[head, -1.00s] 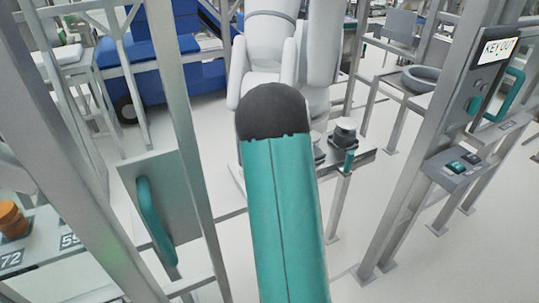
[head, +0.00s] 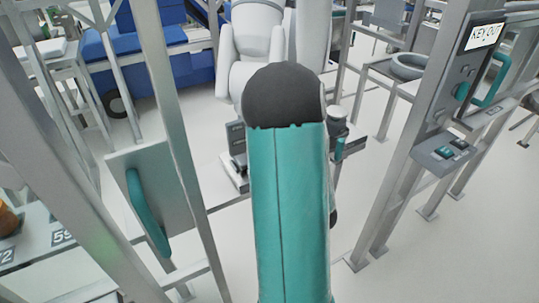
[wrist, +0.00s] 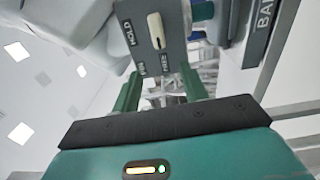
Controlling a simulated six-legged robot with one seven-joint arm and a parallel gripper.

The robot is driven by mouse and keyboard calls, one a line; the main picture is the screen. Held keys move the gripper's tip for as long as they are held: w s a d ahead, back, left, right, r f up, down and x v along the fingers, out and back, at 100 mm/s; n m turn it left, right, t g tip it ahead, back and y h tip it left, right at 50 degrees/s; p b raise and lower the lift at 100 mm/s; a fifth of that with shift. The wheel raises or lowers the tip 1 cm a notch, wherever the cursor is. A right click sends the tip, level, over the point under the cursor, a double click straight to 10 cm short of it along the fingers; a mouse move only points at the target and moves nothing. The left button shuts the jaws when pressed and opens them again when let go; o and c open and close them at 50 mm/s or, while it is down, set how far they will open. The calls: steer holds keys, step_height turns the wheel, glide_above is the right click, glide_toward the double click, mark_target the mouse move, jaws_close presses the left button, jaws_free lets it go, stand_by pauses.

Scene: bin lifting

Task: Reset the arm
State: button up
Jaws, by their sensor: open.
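My gripper (wrist: 163,88) shows in the wrist view as two green fingers, spread apart with nothing held between them. Beyond the fingertips is a dark grey panel (wrist: 172,50) marked HOLD and FREE, with a pale lever (wrist: 156,30) on it. I cannot tell how near the fingers are to it. In the head view my teal arm with its black rounded cap fills the middle, and my gripper is hidden there.
A metal post with a KEY OUT box (head: 485,37), a teal handle (head: 490,82) and a button box (head: 445,152) stands at the right. A panel with a teal handle (head: 148,215) is at the left. A low bench carries a grey device (head: 237,150). Pale floor is open at lower right.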

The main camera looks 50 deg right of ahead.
steer(key=shift+v, duration=1.05)
